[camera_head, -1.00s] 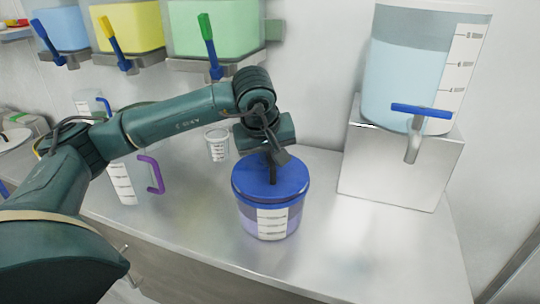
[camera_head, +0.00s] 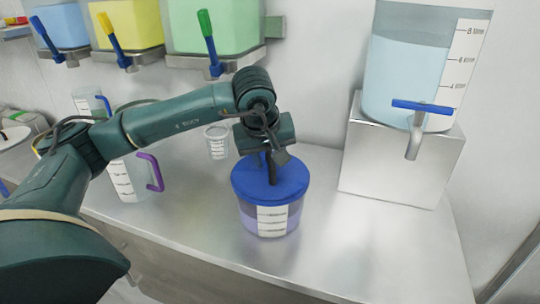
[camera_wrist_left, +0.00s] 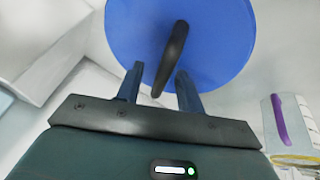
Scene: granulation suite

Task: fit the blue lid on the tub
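The blue lid (camera_head: 252,182) is a round disc with a dark handle on top. It lies over the mouth of the tub (camera_head: 247,220), a clear round container with purple contents and a white scale label. I cannot tell whether its rim is seated all round. My left gripper (camera_head: 267,163) is just above the lid. In the left wrist view, the fingers of my left gripper (camera_wrist_left: 160,88) stand apart, one on each side of the handle (camera_wrist_left: 172,58), with gaps showing. The lid (camera_wrist_left: 220,35) hides the tub there. My right gripper is not in view.
A clear jug with a purple handle (camera_head: 155,174) and a small clear beaker (camera_head: 217,142) stand left of the tub. A steel stand (camera_head: 395,170) with a large dispenser (camera_head: 408,75) is to the right. The bench front right (camera_head: 380,255) is clear.

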